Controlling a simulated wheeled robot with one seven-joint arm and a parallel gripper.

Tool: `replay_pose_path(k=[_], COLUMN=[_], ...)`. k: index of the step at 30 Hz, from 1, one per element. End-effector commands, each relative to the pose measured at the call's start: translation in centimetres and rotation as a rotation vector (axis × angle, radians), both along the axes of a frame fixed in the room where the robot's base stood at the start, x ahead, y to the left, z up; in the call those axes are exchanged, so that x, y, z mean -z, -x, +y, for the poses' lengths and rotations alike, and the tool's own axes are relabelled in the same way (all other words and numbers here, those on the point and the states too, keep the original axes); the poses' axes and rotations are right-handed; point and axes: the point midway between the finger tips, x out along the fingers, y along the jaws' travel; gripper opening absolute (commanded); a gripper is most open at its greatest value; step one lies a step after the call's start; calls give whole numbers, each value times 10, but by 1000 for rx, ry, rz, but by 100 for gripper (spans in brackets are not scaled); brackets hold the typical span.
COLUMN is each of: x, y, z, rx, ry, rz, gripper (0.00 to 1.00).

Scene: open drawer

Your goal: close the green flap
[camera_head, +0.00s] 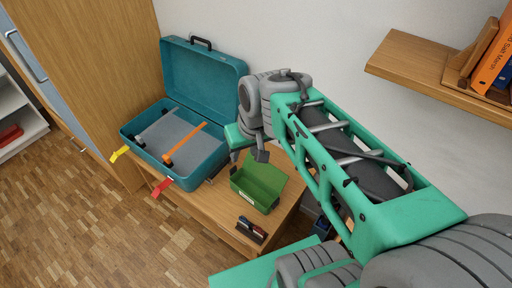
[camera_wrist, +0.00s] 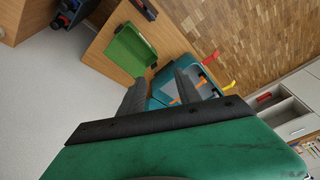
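A small green box (camera_head: 251,192) stands on the wooden desk top, and its green flap (camera_head: 265,172) is raised at the back, toward the wall. The box also shows in the wrist view (camera_wrist: 130,50) at the upper left. My gripper (camera_head: 249,156) is above and behind the box, close to the raised flap in the picture. In the wrist view, its two dark fingers (camera_wrist: 163,76) are apart with nothing between them. I cannot tell whether a finger touches the flap.
A teal suitcase (camera_head: 205,75) lies open left of the box, with orange and grey straps and yellow and red tags. A dark stapler-like object (camera_head: 251,229) lies at the desk's front edge. A wooden shelf (camera_head: 425,72) with books juts out at the upper right.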

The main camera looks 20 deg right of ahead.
Motion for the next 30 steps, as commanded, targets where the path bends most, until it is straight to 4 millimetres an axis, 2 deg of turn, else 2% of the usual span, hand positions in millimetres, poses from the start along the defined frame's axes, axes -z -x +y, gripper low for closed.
replay_pose_path(k=[1,4,6,8,9,13,15,18,21,25,30], x=[23,49,72,94,112,176,213,260,291,307,318], y=[-27,-86,-125,-155,-172,-214,-225,-229,-224,-218,-226], z=[-4,-15,-30,-46,-58,-105,-132,-165,-186,-196,-181], rx=[-10,-52,-80,-103,-118,-160,-181,-206,-227,-240,-246], ry=[-30,-110,-171,-226,-263,-391,-460,-545,-606,-643,-651], rz=[4,-11,-30,-51,-64,-123,-162,-219,-265,-296,-297], gripper=[40,40,40,40,40,40,40,40,40,40,40])
